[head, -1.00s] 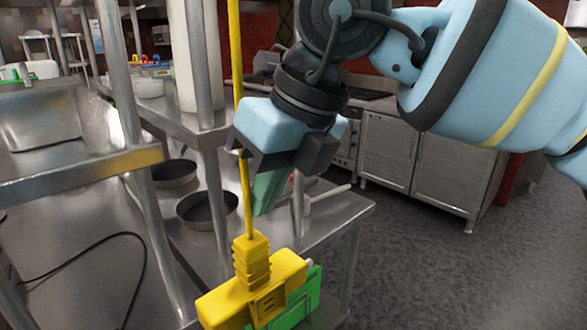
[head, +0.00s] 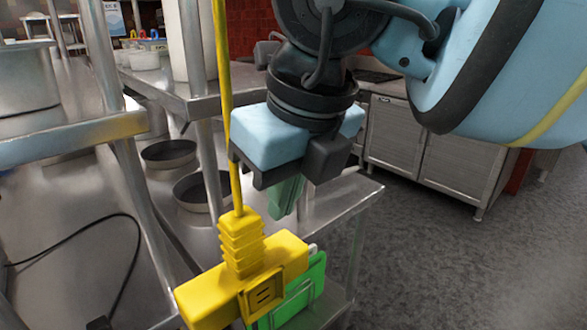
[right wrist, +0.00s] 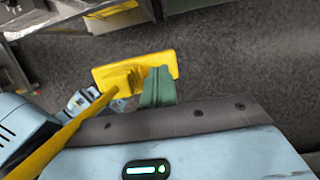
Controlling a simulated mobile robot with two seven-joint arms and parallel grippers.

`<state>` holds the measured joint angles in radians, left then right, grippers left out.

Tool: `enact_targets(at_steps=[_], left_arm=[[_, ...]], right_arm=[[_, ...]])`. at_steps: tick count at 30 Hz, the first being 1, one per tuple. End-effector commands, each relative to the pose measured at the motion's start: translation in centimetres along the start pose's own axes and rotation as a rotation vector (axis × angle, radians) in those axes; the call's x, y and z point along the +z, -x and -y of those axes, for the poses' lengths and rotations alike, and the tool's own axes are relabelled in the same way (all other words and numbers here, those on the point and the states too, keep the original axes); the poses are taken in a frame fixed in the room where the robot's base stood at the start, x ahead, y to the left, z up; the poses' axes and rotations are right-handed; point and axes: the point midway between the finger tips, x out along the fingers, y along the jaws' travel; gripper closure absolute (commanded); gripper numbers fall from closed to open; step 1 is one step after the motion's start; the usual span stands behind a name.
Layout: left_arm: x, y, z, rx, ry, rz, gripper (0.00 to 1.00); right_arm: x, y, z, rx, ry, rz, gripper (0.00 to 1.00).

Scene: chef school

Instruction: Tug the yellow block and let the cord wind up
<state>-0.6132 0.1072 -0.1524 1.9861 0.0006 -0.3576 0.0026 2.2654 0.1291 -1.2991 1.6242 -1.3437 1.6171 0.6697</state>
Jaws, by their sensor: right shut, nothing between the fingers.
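The yellow block (head: 207,297) is a wide bar with a ribbed neck, hanging at the lower middle of the head view on a taut yellow cord (head: 223,75). The cord runs up out of the picture. My right gripper (head: 286,197) has green fingertips and points down, above and just right of the block's neck. It is shut and empty, apart from the block. The right wrist view shows the block (right wrist: 108,76) beyond the fingertips (right wrist: 157,88), and the cord (right wrist: 60,140) passing at the left. My left gripper is out of view.
A green panel (head: 304,292) shows directly behind the block. Grey floor (head: 440,260) is open at the right, before steel cabinets (head: 425,150).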

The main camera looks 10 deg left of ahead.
Motion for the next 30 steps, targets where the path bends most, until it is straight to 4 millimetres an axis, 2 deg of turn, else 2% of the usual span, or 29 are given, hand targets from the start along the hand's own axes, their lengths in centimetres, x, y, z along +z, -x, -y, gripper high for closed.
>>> enact_targets(at_steps=[1, 3, 9, 17, 30], left_arm=[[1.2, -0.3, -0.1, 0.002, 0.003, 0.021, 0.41], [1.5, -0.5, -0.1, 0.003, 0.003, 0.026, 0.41], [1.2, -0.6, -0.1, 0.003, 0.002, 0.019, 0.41], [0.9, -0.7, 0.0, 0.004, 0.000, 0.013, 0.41], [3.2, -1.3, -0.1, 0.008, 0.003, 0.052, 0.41]], right_arm=[[-0.1, -1.4, 0.1, 0.006, 0.001, -0.005, 1.00], [-0.2, -2.0, 0.1, 0.004, 0.000, -0.003, 1.00], [-0.4, -3.0, -0.1, 0.000, 0.001, 0.001, 1.00], [-0.5, -3.3, -0.1, -0.001, 0.001, 0.002, 1.00], [-1.6, -7.0, 0.0, 0.002, 0.002, -0.004, 1.00]])
